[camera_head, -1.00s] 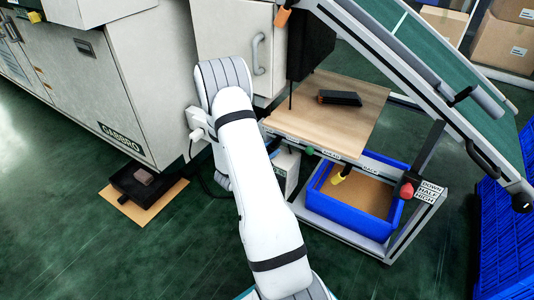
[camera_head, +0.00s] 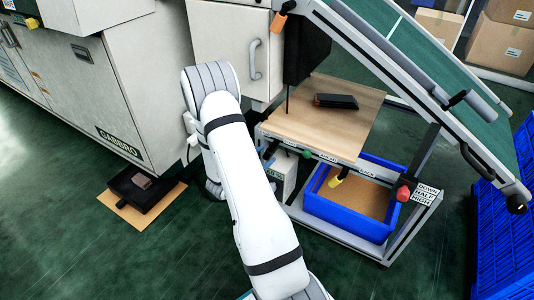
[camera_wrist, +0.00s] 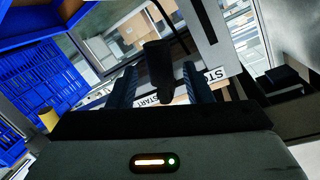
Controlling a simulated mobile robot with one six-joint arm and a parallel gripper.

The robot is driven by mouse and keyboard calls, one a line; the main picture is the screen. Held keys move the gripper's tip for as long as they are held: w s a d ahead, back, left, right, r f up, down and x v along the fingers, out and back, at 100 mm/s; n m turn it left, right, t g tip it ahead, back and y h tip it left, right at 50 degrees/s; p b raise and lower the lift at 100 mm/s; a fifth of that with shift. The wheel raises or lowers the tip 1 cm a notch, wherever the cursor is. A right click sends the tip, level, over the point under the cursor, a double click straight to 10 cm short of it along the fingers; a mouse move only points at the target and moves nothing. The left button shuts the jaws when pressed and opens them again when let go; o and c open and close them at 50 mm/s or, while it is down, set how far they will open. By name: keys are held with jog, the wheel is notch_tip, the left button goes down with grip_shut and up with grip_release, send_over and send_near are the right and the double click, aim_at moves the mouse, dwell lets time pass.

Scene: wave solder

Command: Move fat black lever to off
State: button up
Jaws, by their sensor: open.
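A fat black lever (camera_wrist: 158,60) stands in the wrist view between the two dark fingers of my gripper (camera_wrist: 160,75). The fingers are apart, one on each side of it; I cannot tell whether either touches it. A label reading START (camera_wrist: 150,99) lies to the lower left of the lever, and a partly covered label beginning STO (camera_wrist: 214,74) lies to the right. In the head view my white arm hides the gripper and the black lever.
A blue crate (camera_head: 350,219) sits below. A conveyor frame (camera_head: 400,72) slopes overhead. Open green floor lies in front.

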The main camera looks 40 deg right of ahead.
jog(key=p+v, duration=0.1)
jog(key=v, duration=0.4)
jog(key=shift+s+r, duration=0.1)
dwell(0.3)
